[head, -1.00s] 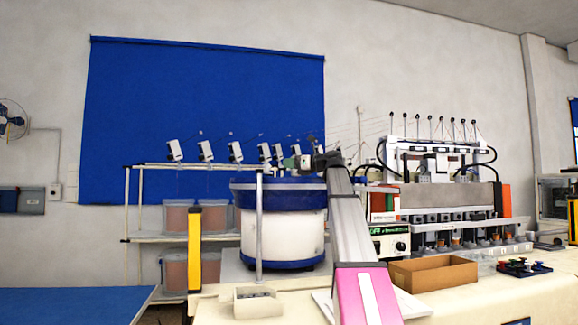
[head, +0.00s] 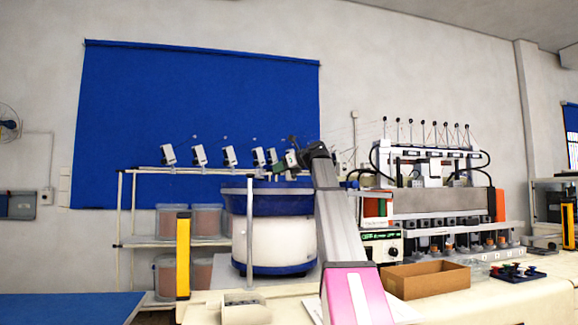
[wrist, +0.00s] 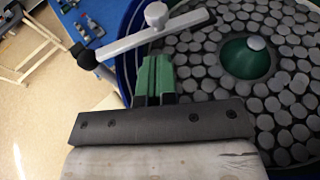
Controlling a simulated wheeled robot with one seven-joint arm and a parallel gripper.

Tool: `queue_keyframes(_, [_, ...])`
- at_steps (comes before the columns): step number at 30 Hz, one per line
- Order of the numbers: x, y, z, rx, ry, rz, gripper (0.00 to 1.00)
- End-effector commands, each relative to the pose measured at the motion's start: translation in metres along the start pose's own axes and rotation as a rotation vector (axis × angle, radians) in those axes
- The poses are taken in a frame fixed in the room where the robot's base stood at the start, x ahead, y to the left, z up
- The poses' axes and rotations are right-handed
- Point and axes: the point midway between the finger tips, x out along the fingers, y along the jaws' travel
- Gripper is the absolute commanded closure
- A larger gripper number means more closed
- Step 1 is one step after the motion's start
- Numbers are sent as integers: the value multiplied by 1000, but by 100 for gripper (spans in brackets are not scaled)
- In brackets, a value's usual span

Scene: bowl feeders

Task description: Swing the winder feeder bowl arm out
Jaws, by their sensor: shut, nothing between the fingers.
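The feeder bowl (head: 272,238) has a white body and a blue rim. In the wrist view the bowl (wrist: 215,75) holds many grey discs around a green cone. The bowl arm (wrist: 150,35) is a light grey bar with a white knob, a black pad on its right end and a dark joint at its left. It lies over the bowl's rim, its padded end above the discs. My gripper (wrist: 155,62) has green fingers, which are shut and empty, just short of the bar. Whether they touch it I cannot tell. In the head view my gripper (head: 286,162) is above the bowl.
A rack (head: 150,240) with pinkish bins stands left of the bowl, with a yellow post (head: 183,255) in front. A control box (head: 382,245), a cardboard box (head: 427,278) and a winding machine (head: 440,200) stand to the right. A blue table (head: 65,307) is at lower left.

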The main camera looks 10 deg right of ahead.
Motion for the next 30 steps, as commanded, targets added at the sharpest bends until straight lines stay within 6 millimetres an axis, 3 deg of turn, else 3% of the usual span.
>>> queue_keyframes(3, [22, -1, 3, 0, 1, 2, 100])
queue_keyframes(10, [45, 0, 10, 0, 1, 1, 100])
queue_keyframes(30, [53, -1, 13, -7, 0, 23, 100])
